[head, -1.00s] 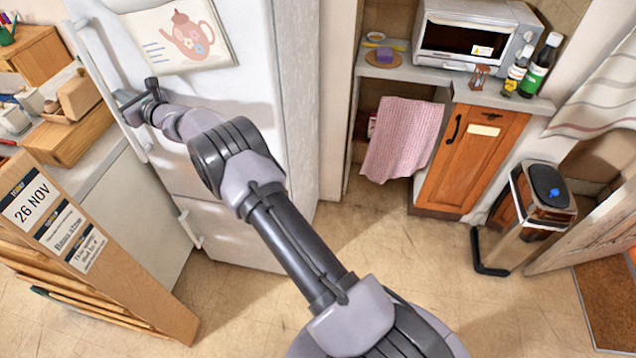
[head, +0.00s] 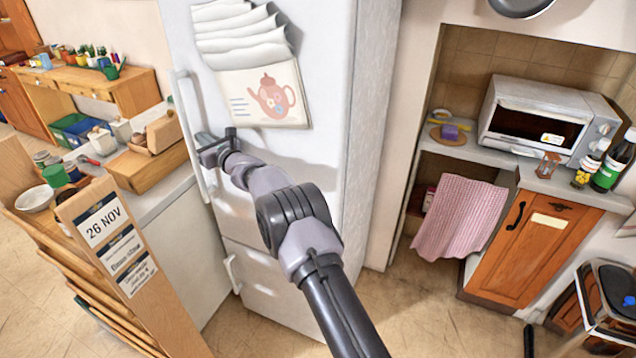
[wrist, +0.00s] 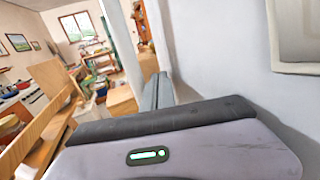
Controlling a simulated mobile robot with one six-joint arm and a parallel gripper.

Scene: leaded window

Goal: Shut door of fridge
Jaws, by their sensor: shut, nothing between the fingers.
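The white fridge (head: 372,150) stands at centre-left in the head view. Its upper door (head: 270,185) looks flush or nearly so with the lower door (head: 275,285); I cannot tell whether a thin gap remains. The long upright handle (head: 189,130) is on the upper door's left side, and it also shows in the wrist view (wrist: 123,45). My gripper (head: 205,146) is shut and empty, at the door's left side close beside the handle. I cannot tell whether it touches. The door's pale face (wrist: 215,50) fills the right of the wrist view.
A toaster oven (head: 535,120) and orange cabinet (head: 530,245) stand right. Floor is free between.

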